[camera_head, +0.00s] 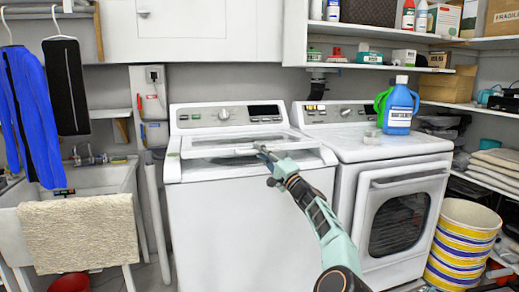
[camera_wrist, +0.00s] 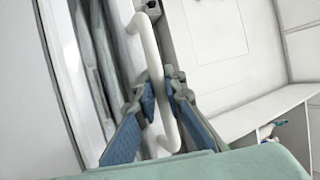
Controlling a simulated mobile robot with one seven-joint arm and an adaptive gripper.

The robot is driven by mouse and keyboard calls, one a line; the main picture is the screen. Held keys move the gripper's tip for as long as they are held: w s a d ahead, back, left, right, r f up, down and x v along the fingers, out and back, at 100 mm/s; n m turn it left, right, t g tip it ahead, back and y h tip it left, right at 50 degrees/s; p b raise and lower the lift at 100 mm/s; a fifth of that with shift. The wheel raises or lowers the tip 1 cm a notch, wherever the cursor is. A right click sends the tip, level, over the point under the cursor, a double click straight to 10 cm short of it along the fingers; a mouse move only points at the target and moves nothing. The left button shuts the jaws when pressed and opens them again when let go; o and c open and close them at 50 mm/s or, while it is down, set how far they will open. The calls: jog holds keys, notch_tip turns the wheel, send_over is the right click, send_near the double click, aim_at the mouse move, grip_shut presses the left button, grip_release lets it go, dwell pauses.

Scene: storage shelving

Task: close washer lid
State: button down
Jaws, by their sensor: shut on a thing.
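The white washer (camera_head: 245,215) is the left of two machines in the head view. Its lid (camera_head: 205,143), with a glass panel, sits low over the top, and a dark gap shows under its front edge. I cannot tell exactly how far it is raised. My gripper (camera_head: 263,152) is at the lid's front edge, right of its middle. In the wrist view, my gripper (camera_wrist: 162,98) has its two blue fingers shut around the white bar handle (camera_wrist: 143,42) of the lid. The fingers hide part of the handle.
A dryer (camera_head: 405,200) stands close on the right, with a blue detergent bottle (camera_head: 400,108) and a green one on top. A sink (camera_head: 90,180) with a beige towel (camera_head: 85,230) is on the left.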

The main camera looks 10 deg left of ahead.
jog(key=shift+s+a+r, duration=0.1)
jog(key=shift+r, duration=0.2)
jog(key=c, duration=2.3)
grip_release()
jog(key=shift+s+r, duration=0.15)
jog(key=shift+o, duration=0.2)
jog(key=shift+d+f, duration=0.2)
jog(key=shift+d, duration=0.15)
jog(key=shift+d+f, duration=0.4)
jog(key=shift+d, duration=0.1)
jog(key=v, duration=0.6)
jog(key=shift+s+a+r, duration=0.15)
jog(key=shift+s+r, duration=0.05)
jog(key=shift+s, duration=0.2)
